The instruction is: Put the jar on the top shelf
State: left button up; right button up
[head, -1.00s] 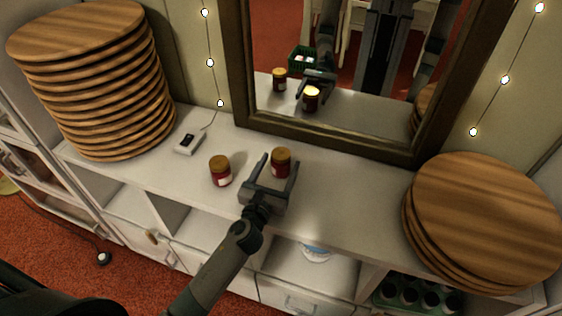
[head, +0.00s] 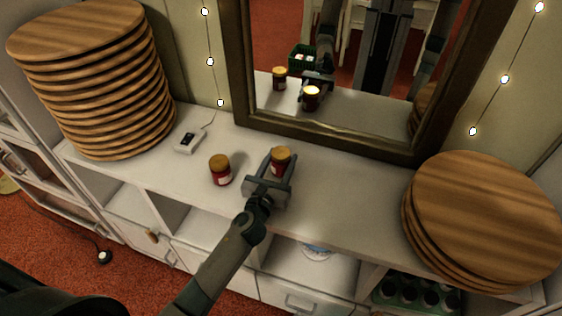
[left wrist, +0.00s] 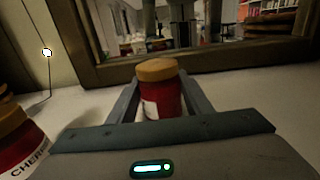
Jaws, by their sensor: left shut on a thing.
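A red jar with a tan lid (head: 281,160) is on the white top of the cabinet, in front of the mirror. My left gripper (head: 273,170) is shut on this jar, a finger on each side of it. The held jar also shows in the left wrist view (left wrist: 159,90), upright between the fingers. A second, similar red jar (head: 220,170) stands to its left; in the left wrist view (left wrist: 18,140) part of its label reads "CHER". The white top shelf (head: 340,200) bears both jars. My right gripper shows only doubtfully, as a reflection.
A tall stack of wooden turntables (head: 105,90) stands at the left and a shorter stack (head: 485,220) at the right. A framed mirror (head: 330,130) leans behind. A small white device (head: 187,141) sits at the back left. Open compartments are below.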

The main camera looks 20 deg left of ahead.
aim_at(282, 153)
pick_arm(q)
jog(key=shift+r, duration=0.15)
pick_arm(e)
jog(key=shift+s, duration=0.15)
pick_arm(q)
jog(key=shift+r, duration=0.45)
notch_tip(282, 153, up, 4)
jog(key=shift+d+f+p, duration=0.1)
jog(key=shift+f+p, duration=0.15)
jog(key=shift+p, duration=0.5)
jog(key=s+d+r, duration=0.6)
jog(key=d, duration=0.3)
jog(key=shift+s+d+r, duration=0.15)
jog(key=shift+s+r, duration=0.05)
jog(key=shift+s, duration=0.2)
pick_arm(e)
jog(key=shift+g, duration=0.6)
jog(key=s, duration=0.1)
jog(key=s+d, duration=0.1)
jog(key=s, duration=0.1)
jog(key=s+d, duration=0.1)
jog(key=shift+s+f, duration=0.3)
jog(key=shift+s, duration=0.2)
